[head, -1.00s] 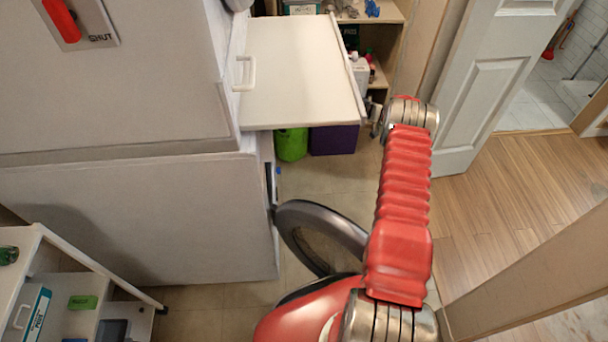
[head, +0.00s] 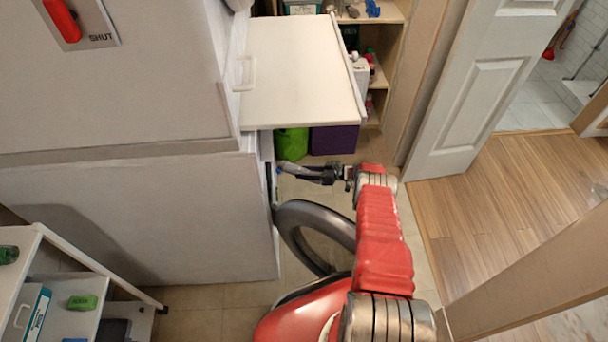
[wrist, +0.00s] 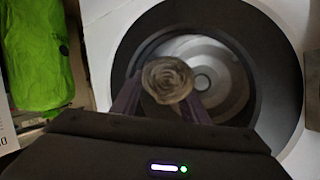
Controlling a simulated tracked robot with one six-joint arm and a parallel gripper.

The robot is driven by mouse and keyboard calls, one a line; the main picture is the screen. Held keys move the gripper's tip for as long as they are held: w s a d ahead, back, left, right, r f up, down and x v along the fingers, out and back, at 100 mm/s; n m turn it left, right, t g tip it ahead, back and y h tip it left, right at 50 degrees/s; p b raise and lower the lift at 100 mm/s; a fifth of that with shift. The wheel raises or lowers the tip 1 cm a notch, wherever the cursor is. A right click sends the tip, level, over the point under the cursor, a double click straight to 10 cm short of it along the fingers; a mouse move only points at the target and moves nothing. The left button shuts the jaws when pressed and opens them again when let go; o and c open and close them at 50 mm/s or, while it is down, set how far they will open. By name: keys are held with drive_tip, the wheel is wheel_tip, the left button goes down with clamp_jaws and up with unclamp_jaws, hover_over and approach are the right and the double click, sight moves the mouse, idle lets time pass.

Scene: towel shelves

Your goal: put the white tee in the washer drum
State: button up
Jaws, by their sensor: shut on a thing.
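The white tee (wrist: 167,78) is a rolled bundle, looking greyish in the wrist view, held between the purple fingers of my gripper (wrist: 162,98). The open washer drum (wrist: 225,75) lies straight beyond it, inside a dark ring and white front. From the wrist view I cannot tell whether the roll is past the rim. In the head view my gripper (head: 300,174) points left toward the washer (head: 150,225), with the pale tee (head: 286,167) at its tip by the washer's front. The round washer door (head: 320,225) hangs open below; the drum is hidden there.
A white flap (head: 300,75) juts out above my gripper. A green bag (head: 291,143) and a purple box (head: 334,139) are behind it; the bag also shows in the wrist view (wrist: 38,60). Open floor (head: 490,220) lies right of my arm.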

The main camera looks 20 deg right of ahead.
drive_tip(key=shift+s+a+f, duration=0.15)
drive_tip(key=shift+a+f, duration=0.05)
drive_tip(key=shift+a, duration=0.1)
drive_tip(key=w+a, duration=0.3)
drive_tip(key=a, duration=0.7)
drive_tip(key=w+a, duration=0.3)
drive_tip(key=a, duration=0.7)
drive_tip(key=w+a, duration=0.4)
drive_tip(key=a, duration=0.7)
idle(1.3)
drive_tip(key=shift+w+a, duration=0.1)
drive_tip(key=o, duration=1.2)
